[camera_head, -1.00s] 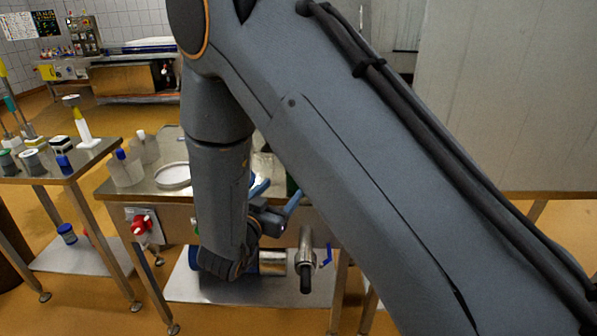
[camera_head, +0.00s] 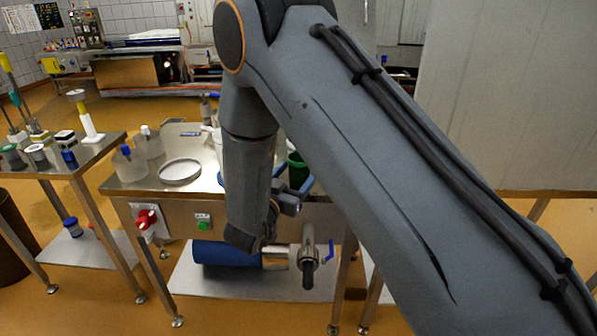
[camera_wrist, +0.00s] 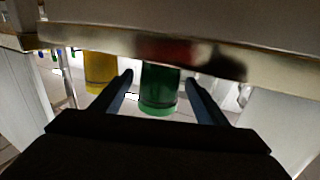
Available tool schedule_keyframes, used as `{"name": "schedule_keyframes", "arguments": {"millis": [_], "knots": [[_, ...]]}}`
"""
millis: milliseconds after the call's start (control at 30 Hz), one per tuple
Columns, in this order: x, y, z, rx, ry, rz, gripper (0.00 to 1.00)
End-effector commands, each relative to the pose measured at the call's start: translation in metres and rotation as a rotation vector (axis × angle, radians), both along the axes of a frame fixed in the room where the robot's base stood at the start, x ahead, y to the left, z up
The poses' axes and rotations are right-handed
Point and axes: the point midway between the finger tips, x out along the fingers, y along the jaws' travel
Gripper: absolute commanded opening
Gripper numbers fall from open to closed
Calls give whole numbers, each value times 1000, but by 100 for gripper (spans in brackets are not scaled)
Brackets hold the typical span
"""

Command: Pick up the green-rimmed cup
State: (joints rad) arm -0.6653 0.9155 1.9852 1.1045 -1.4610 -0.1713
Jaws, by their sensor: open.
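The green-rimmed cup (camera_head: 297,170) is dark green and stands on the steel table, partly hidden behind my arm in the head view. In the wrist view the cup (camera_wrist: 160,88) shows with its bright green rim at the lower end of the picture. My gripper (camera_head: 294,180) is open at the table's near side, in front of the cup. In the wrist view its two fingers (camera_wrist: 158,80) lie to the left and right of the cup, with gaps on both sides. I cannot tell how far the fingertips reach along it.
The steel table's edge (camera_wrist: 200,58) crosses the wrist view close by. A yellow cup (camera_wrist: 100,72) stands left of the green one there. On the table are a white round dish (camera_head: 180,171) and clear bottles (camera_head: 128,165). A blue motor (camera_head: 226,253) and pipe sit below.

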Motion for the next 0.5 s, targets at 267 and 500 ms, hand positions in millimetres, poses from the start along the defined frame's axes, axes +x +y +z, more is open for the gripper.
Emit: {"name": "schedule_keyframes", "arguments": {"millis": [267,500], "knots": [[-1,1,0,0,0,1,40],[-1,1,0,0,0,1,20]]}}
